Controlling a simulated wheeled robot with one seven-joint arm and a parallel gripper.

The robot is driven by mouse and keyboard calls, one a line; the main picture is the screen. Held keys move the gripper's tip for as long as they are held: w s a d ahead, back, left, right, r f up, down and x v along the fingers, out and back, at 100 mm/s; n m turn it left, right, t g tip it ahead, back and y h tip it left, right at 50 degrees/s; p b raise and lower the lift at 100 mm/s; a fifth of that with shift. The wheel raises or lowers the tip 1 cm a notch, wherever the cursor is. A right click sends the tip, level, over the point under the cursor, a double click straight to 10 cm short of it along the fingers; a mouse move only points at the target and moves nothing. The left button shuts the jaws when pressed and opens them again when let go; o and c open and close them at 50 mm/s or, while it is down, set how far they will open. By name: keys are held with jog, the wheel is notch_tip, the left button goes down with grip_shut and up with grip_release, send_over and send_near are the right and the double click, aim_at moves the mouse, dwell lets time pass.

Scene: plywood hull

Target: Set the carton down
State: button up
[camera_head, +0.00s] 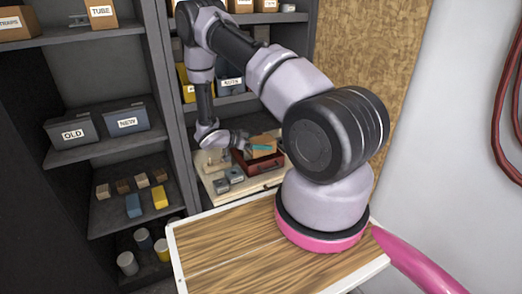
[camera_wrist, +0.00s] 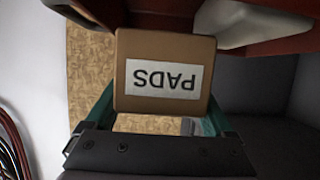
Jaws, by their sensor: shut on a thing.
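My gripper (camera_wrist: 162,104) is shut on a tan carton (camera_wrist: 163,48) with a white label reading PADS, which appears upside down in the wrist view. The green fingers sit along the carton's two sides. In the head view my gripper (camera_head: 249,143) is small and far off, at the shelf behind the wooden top, with the carton (camera_head: 264,152) at a dark red open box (camera_head: 262,167). I cannot tell whether the carton touches the box or anything beneath it.
The red box stands on a pale surface (camera_head: 232,198) with small grey blocks (camera_head: 229,179) to its left. A red edge and a white object (camera_wrist: 245,22) are close to the carton in the wrist view. Shelves with bins (camera_head: 74,132) stand left.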

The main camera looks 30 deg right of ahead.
jog(key=shift+f, duration=1.45)
jog(key=shift+f, duration=0.55)
jog(key=o, duration=1.4)
jog(key=shift+a+f, duration=0.1)
